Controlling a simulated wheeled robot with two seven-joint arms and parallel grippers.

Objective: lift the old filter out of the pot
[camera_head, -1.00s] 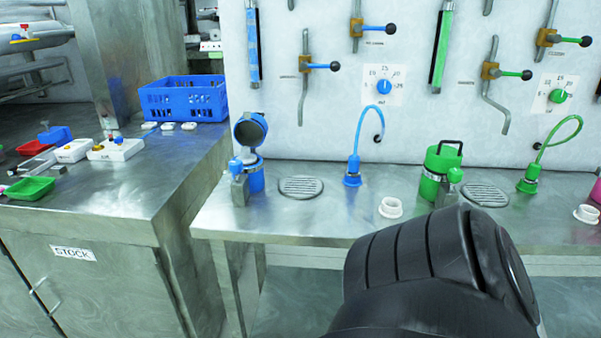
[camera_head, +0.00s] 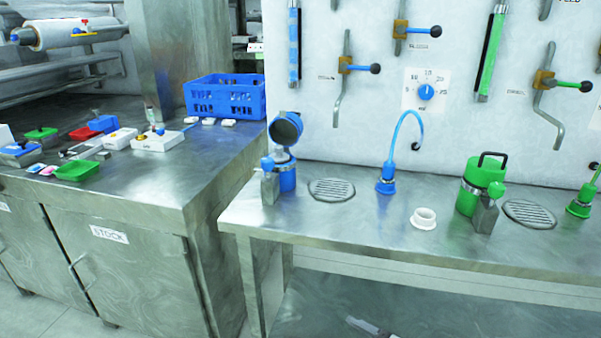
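A blue pot (camera_head: 286,178) stands at the left end of the steel bench, with its round lid (camera_head: 287,129) swung up. I cannot see down into it, so any filter inside is hidden. A green pot (camera_head: 482,188) with a dark handle stands further right, its top covered. A white ring-shaped piece (camera_head: 423,219) lies on the bench between the two pots; I cannot tell whether it is a filter. Neither of my grippers can be made out in the head view.
Drain grates (camera_head: 332,190) and a blue hose fitting (camera_head: 386,180) sit on the bench (camera_head: 330,225). Valve levers and dials are on the wall behind. A stock counter (camera_head: 150,185) at left holds a blue crate (camera_head: 225,97), trays and small parts. A small unclear object shows low at the bottom edge.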

